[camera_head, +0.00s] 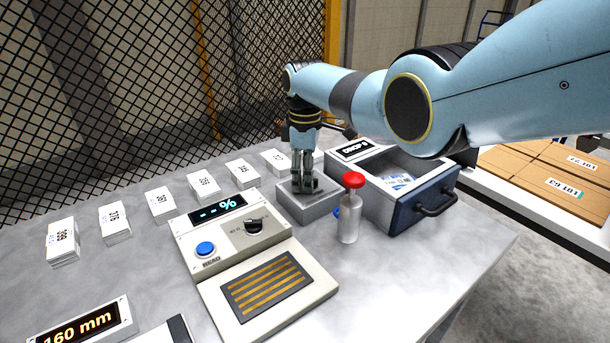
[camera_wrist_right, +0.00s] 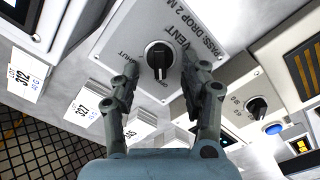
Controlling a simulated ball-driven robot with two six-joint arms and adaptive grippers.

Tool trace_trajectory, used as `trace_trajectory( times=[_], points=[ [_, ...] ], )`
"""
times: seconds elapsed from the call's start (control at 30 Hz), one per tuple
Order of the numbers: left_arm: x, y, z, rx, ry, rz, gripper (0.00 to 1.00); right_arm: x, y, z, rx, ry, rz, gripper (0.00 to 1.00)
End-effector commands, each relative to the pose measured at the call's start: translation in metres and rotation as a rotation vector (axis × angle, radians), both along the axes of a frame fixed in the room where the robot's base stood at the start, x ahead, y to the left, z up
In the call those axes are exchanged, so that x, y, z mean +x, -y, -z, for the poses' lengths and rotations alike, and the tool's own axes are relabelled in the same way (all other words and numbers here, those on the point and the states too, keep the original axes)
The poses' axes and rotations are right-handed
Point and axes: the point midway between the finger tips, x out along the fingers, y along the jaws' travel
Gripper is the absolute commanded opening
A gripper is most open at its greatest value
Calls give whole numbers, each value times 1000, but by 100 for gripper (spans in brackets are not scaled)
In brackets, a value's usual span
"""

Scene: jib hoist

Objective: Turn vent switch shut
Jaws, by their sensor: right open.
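The vent switch (camera_wrist_right: 158,57) is a black round knob with a pale pointer line, set on a grey plate lettered VENT (camera_wrist_right: 120,25). Small print beside it seems to read SHUT on its left, with another word below it. In the right wrist view my right gripper (camera_wrist_right: 160,72) has its two fingers apart, one on each side of the knob. I cannot tell whether they touch it. In the head view my right gripper (camera_head: 305,187) points down over the low grey vent box (camera_head: 310,208) and hides the knob. My left gripper is not in view.
A clear bottle with a red top (camera_head: 349,215) stands close right of the vent box. A grey drawer unit (camera_head: 378,198) is behind it. A beige meter with a black knob and blue button (camera_head: 235,240) is at left front. Several label stacks (camera_head: 160,204) line the back.

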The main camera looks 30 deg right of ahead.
Motion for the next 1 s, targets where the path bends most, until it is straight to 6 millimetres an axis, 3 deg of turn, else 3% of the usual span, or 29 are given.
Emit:
trace_trajectory(
  times=[0.03, 0.2, 0.4, 0.73, 1.0],
  points=[
    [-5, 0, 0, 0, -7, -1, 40, 0, 0, 0, 0, 0, 0, 45],
    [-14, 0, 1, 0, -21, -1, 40, 0, 0, 0, 0, 0, 0, 23],
    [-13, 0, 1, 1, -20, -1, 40, 0, 0, 0, 0, 0, 0, 0],
    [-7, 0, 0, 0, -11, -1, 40, 1, 1, -1, 0, 0, 42, 0],
    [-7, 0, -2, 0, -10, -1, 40, 2, 2, -1, -1, 1, 208, 0]
  ],
)
